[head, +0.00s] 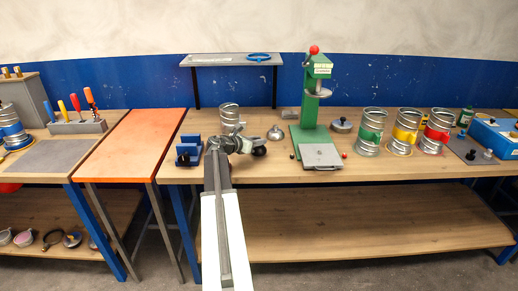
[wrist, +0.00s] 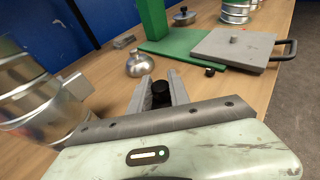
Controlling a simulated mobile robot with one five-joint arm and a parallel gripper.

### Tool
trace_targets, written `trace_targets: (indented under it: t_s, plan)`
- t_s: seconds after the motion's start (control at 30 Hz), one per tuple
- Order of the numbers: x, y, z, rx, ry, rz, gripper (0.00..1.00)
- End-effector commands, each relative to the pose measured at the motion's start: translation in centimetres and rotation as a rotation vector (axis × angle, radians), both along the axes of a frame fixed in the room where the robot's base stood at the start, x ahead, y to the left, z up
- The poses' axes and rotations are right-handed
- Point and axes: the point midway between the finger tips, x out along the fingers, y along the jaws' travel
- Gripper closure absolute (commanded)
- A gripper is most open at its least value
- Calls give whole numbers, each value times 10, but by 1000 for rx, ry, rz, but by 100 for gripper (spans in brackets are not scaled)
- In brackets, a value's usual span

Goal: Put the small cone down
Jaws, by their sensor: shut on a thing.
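My gripper (wrist: 160,90) is shut on a small dark piece, taken as the small cone (wrist: 160,89). Only its round black end shows between the two grey fingers; its full shape is hidden. In the head view, my gripper (head: 254,148) is above the front part of the wooden bench, left of the green press. I cannot tell whether the held piece touches the bench top. A silver cone-shaped piece with a knob (wrist: 139,65) stands on the bench just beyond the fingertips; it also shows in the head view (head: 275,133).
The green press (head: 312,100) with its grey plate stands to the right. A silver duct (head: 229,115) and a blue fixture (head: 189,151) are behind and left of my gripper. Several banded ducts (head: 406,130) stand farther right. Bare wood (wrist: 120,95) lies around the fingertips.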

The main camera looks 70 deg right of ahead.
Motion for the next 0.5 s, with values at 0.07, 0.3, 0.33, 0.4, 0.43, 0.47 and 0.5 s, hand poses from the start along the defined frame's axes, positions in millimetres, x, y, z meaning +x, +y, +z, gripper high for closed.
trace_targets:
  t_s: [0.07, 0.3, 0.33, 0.4, 0.43, 0.47, 0.5]
  plan:
    - [-1, 1, -26, 0, 0, 0, 100]
    - [-1, 1, -30, 0, 0, -1, 100]
    - [-1, 1, -30, 0, 0, -1, 100]
    - [-1, 1, -30, 0, 0, -1, 100]
    - [-1, 1, -31, 0, 0, -1, 100]
    - [-1, 1, -32, 0, 0, -1, 100]
    - [-1, 1, -34, 0, 0, -1, 100]
